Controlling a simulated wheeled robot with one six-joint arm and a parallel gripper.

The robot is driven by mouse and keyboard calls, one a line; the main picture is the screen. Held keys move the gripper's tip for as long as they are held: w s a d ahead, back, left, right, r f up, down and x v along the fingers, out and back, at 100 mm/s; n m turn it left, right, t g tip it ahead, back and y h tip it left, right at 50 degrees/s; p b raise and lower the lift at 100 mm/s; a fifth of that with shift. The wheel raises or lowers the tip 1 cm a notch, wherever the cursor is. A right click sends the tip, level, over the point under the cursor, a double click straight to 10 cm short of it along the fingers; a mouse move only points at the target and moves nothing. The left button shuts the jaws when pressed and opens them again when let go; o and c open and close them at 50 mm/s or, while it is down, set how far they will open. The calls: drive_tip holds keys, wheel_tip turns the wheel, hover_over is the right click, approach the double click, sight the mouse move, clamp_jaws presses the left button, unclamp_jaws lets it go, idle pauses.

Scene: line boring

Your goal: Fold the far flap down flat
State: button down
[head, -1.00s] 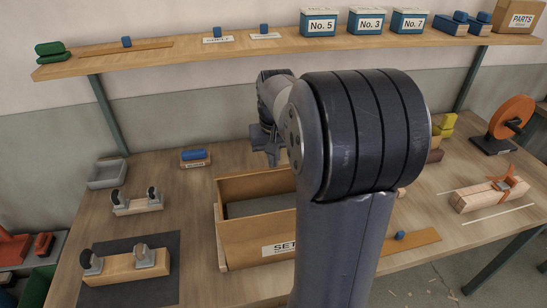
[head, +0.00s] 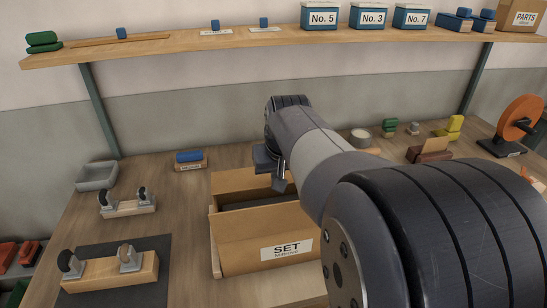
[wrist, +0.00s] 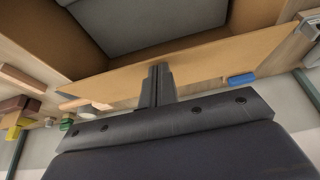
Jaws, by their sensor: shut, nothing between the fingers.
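The open brown box (head: 255,243) with a "SET" label stands on the bench. Its far flap (head: 238,182) shows as a brown panel along the back, partly hidden by my arm. In the wrist view the far flap (wrist: 215,60) runs across as a slanted board beyond the grey box floor (wrist: 120,22). My gripper (head: 279,185) is at the far side of the box, fingers pointing down. In the wrist view my gripper (wrist: 160,68) is shut and empty, its tips over the middle of the flap. I cannot tell whether they touch it.
A blue block (head: 189,156) sits behind the box to the left. A grey tray (head: 96,176) and two wooden blocks with casters (head: 127,208) are at the left. The shelf (head: 200,44) runs above. Small items (head: 390,126) stand at the back right.

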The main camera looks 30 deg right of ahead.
drive_tip(key=shift+s+f, duration=0.2)
drive_tip(key=shift+f, duration=0.25)
drive_tip(key=shift+r, duration=0.15)
idle(0.3)
wheel_tip(320, 180, up, 6)
drive_tip(key=p, duration=0.5)
drive_tip(key=shift+w, duration=0.1)
drive_tip(key=s+a+r, duration=0.1)
drive_tip(key=s+r, duration=0.5)
drive_tip(key=r, duration=0.1)
drive_tip(key=shift+a+b, duration=0.4)
drive_tip(key=shift+b, duration=0.05)
drive_tip(key=shift+f, duration=0.15)
